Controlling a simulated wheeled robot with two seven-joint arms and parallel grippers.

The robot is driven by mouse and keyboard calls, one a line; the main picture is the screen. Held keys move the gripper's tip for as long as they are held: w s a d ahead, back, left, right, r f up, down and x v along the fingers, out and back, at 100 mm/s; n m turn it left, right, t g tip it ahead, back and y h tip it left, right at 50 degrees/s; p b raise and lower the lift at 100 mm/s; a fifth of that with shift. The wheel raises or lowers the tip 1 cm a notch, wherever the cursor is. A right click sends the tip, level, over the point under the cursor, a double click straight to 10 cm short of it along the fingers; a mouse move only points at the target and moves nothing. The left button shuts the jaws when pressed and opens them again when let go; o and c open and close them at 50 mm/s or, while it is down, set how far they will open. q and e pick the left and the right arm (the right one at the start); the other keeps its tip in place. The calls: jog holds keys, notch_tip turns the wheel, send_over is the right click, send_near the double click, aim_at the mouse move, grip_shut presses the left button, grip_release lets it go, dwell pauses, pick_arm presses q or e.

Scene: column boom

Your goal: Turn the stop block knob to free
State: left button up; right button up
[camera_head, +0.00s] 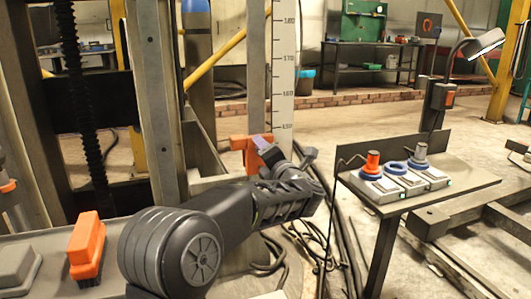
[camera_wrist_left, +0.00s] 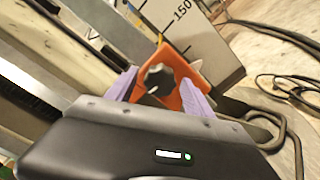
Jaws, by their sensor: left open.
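My left gripper (camera_head: 265,146) reaches up to the block from the lower left. In the wrist view its purple fingers (camera_wrist_left: 159,78) are apart, one on each side of the knob in the picture. I cannot tell whether they touch it. My right gripper is in neither view.
The white scale (camera_head: 285,62) stands upright behind the block. An orange-handled brush (camera_head: 87,246) and a grey block (camera_head: 15,265) lie at lower left. A side table (camera_head: 465,185) at right bears boxes with orange, blue and grey tops. Cables lie on the floor between.

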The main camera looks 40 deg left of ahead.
pick_arm(q)
jog(key=shift+d, duration=0.1)
jog(key=p+v, duration=0.2)
jog(key=v, duration=0.5)
jog(key=shift+s+d, duration=0.25)
jog(key=shift+d, duration=0.05)
jog(key=shift+r, duration=0.1)
